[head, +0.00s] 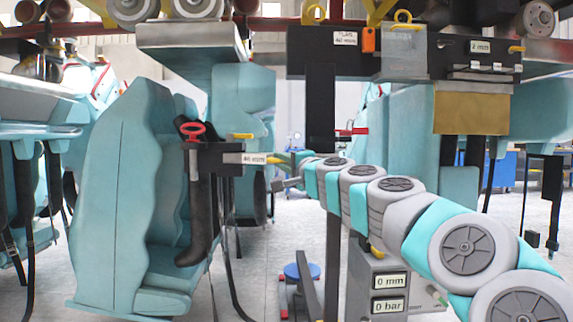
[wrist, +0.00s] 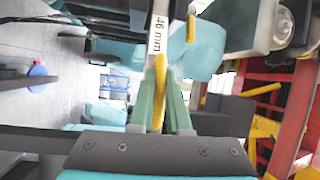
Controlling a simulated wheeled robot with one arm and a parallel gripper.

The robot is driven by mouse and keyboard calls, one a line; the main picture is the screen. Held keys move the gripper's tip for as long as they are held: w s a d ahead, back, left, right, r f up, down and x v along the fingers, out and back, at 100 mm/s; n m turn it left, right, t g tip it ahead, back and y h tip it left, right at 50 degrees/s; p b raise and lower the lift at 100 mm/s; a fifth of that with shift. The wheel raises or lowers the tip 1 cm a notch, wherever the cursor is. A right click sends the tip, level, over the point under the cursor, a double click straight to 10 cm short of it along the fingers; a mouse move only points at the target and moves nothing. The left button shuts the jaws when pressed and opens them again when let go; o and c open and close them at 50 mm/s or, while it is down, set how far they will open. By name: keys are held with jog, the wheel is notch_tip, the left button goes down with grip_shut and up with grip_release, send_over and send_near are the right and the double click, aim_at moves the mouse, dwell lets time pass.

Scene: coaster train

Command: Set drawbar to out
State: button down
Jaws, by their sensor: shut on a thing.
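A dark block with a pale strip reading about 46 mm (head: 255,158) sits at a seat on the left in the head view. A yellow handle (head: 275,160) sticks out of its right end; I take this for the drawbar, but no name shows. My gripper (head: 284,166) is at this handle. In the wrist view, the green fingers of my gripper (wrist: 163,98) are shut on the yellow handle (wrist: 158,82). The pale 46 mm strip (wrist: 158,28) lies straight ahead of the fingertips. The fingers partly hide the handle.
Teal seats (head: 115,190) fill the left. A dark beam with labels (head: 345,60) hangs above my arm. A grey box (head: 358,290) showing 0 mm and 0 bar stands below it.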

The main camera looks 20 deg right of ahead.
aim_at(271, 161)
jog(key=a+h, duration=0.1)
jog(key=s+a+m+h+p, duration=0.1)
jog(key=a+m+h+p, duration=0.1)
jog(key=shift+s+a+r+h, duration=0.15)
jog(key=shift+s+h, duration=0.25)
jog(key=a+m+h+p, duration=0.2)
jog(key=h, duration=0.1)
jog(key=shift+s, duration=0.4)
jog(key=c, duration=1.2)
grip_release()
jog(key=shift+s, duration=0.1)
